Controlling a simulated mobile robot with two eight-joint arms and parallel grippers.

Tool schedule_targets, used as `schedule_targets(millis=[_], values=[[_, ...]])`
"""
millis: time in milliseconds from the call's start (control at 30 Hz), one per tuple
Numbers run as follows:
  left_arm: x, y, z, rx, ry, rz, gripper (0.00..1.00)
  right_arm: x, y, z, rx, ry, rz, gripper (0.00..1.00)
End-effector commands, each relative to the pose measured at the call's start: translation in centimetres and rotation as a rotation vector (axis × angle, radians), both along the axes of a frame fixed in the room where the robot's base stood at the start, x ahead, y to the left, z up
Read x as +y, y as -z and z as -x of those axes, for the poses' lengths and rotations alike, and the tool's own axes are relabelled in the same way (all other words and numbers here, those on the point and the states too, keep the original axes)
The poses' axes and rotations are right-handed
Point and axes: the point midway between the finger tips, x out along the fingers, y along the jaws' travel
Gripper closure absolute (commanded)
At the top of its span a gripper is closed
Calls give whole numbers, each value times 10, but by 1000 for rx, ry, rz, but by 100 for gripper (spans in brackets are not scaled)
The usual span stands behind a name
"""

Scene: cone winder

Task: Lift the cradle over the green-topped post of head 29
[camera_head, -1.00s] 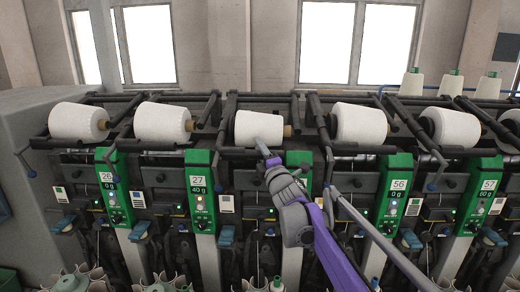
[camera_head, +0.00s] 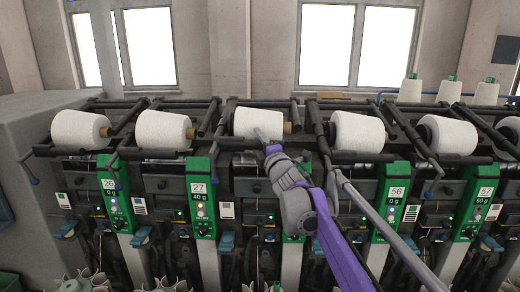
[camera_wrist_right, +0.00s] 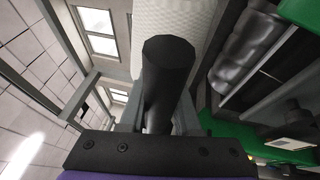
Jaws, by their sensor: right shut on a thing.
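My right gripper (camera_head: 262,136) is at the front of the white yarn cone (camera_head: 258,122) in the middle of the row. In the right wrist view it is shut on a dark round bar (camera_wrist_right: 165,85), the cradle's handle, with the cone (camera_wrist_right: 178,18) close behind. The cone sits slightly higher than its neighbours. A green-topped post (camera_head: 293,239) stands below and right of the gripper, mostly hidden by my arm. Its number is hidden, so I cannot tell whether it is head 29. My left gripper is not in view.
Posts numbered 26 (camera_head: 112,190), 27 (camera_head: 200,200), 56 (camera_head: 391,205) and 57 (camera_head: 478,205) flank it. Neighbouring cones (camera_head: 162,130) (camera_head: 358,132) and dark cradle arms sit close on both sides. There is open space above the row, before the windows.

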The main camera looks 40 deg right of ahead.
Motion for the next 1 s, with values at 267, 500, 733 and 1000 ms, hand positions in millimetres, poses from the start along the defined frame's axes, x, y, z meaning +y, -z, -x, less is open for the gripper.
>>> schedule_targets(millis=[267, 500, 733, 1000], values=[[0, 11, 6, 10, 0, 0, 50, 2, -29, 1, 82, 0, -68, 100], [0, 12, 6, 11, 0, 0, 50, 2, -35, 3, 95, 3, -80, 100], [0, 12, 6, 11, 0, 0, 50, 2, -35, 3, 95, 3, -79, 64], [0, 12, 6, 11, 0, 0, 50, 2, -35, 3, 94, 3, -78, 39]])
